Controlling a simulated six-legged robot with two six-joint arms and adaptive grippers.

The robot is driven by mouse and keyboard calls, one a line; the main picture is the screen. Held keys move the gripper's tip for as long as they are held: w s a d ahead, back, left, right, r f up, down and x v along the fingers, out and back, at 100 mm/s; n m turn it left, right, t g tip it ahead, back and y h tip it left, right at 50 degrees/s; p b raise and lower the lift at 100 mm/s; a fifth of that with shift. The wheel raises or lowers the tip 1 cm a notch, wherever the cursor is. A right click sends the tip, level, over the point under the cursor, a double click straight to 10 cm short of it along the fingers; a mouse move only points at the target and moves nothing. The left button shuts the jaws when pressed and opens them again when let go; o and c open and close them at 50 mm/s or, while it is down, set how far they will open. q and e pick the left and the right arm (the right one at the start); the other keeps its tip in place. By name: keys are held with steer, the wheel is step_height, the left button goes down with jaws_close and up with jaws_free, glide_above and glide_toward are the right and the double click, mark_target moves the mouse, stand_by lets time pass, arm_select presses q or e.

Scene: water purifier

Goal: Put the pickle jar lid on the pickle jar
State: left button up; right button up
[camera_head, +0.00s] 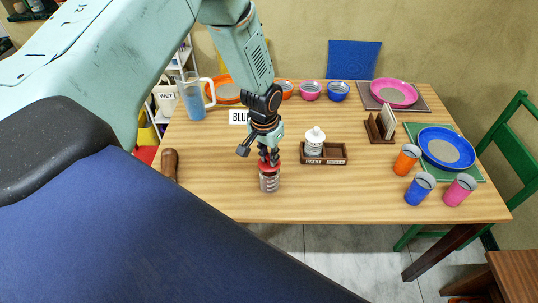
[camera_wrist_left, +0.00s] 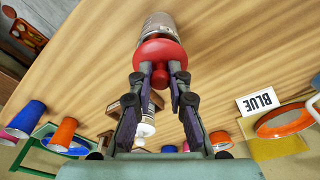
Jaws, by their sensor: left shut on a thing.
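The pickle jar (camera_head: 269,183) is a clear jar standing upright near the front edge of the table. The red pickle jar lid (camera_head: 266,166) is at the jar's mouth, directly over it. My left gripper (camera_head: 268,157) points down and is shut on the lid's knob. In the left wrist view, the fingertips (camera_wrist_left: 160,78) close around the red knob, and the lid (camera_wrist_left: 160,50) covers part of the jar (camera_wrist_left: 158,24). I cannot tell whether the lid is fully seated. My right gripper is not in view.
A wooden salt and pepper holder (camera_head: 338,159) with a white shaker (camera_head: 314,140) stands close to the right of the jar. Orange (camera_head: 407,159), blue (camera_head: 420,188) and pink (camera_head: 460,189) cups stand farther right. A pitcher (camera_head: 192,97) is at the back left. The table front-right of the jar is clear.

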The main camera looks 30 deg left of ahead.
arm_select(q)
steer(key=shift+r, duration=0.3)
steer(key=shift+f, duration=0.1)
steer(key=shift+p, duration=0.35)
stand_by(0.3)
steer(key=shift+r, duration=0.2)
stand_by(0.4)
steer(key=shift+r+p, duration=0.65)
steer(key=shift+p, duration=0.15)
stand_by(0.5)
stand_by(0.3)
steer(key=o, duration=0.6)
steer(key=shift+c, duration=0.2)
